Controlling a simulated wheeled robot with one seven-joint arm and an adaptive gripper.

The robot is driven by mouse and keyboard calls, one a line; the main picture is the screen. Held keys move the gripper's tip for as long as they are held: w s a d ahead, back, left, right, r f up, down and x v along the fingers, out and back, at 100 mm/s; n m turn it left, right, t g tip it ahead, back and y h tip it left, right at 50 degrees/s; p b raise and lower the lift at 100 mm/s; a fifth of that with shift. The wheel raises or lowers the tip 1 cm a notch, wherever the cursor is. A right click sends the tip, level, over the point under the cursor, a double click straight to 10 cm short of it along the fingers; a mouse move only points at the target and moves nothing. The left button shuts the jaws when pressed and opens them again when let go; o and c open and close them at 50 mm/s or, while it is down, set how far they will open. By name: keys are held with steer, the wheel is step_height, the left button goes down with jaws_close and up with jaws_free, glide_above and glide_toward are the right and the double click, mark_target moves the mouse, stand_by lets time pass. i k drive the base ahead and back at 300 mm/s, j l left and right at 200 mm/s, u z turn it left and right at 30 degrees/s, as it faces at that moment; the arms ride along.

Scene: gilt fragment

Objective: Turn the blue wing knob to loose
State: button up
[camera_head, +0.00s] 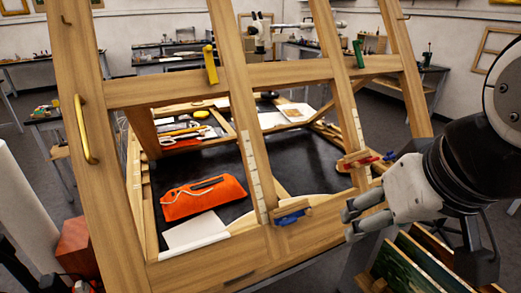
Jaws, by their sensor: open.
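The blue wing knob (291,216) sits on a small wooden block at the lower rail of the big wooden frame (180,255), at the foot of a slanted upright with a pale scale strip. Its exact turn is too small to tell. My gripper (349,222) is to the right of the blue knob and apart from it. Its grey fingers point left towards the frame, open, with nothing seen between them.
A red knob (366,161) sits on the right upright, above my gripper. A yellow knob (210,64) and a green knob (358,53) are on the upper rail. An orange pouch (203,198) lies on the dark table behind the frame. Framed panels (425,268) stand below my arm.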

mark_target(285, 221)
steer(key=k+j, duration=0.1)
steer(key=j, duration=0.35)
steer(key=k+j, duration=0.1)
steer(key=j, duration=0.35)
steer(key=k+j, duration=0.1)
steer(key=j, duration=0.35)
